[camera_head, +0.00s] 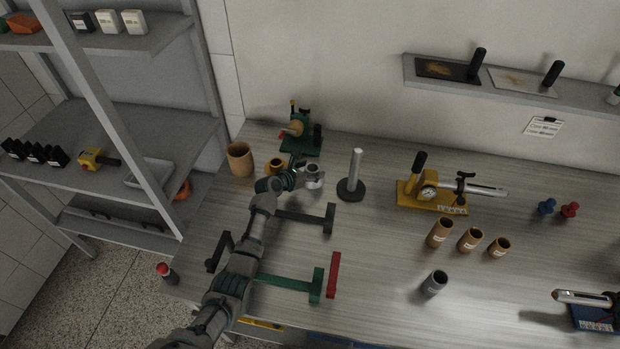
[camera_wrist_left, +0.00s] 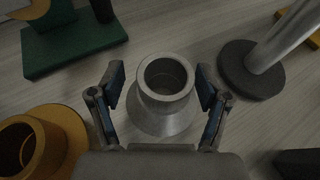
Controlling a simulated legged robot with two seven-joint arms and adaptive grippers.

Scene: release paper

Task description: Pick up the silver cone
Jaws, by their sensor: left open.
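The silver cone (camera_wrist_left: 166,98) is a hollow, flared metal piece standing upright on the table, its open ring end facing my left wrist camera. My left gripper (camera_wrist_left: 160,84) is open, with one finger on each side of the cone's upper part and a small gap showing on both sides. In the head view the silver cone (camera_head: 312,177) stands just right of my left gripper (camera_head: 302,177), partly hidden by it. My right gripper is not in view.
A yellow cone (camera_head: 276,168) stands close left of the gripper. A silver rod on a dark round base (camera_head: 351,190) stands close right. A green-based device (camera_head: 300,140) is behind. Black and green bars (camera_head: 290,282) lie in front.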

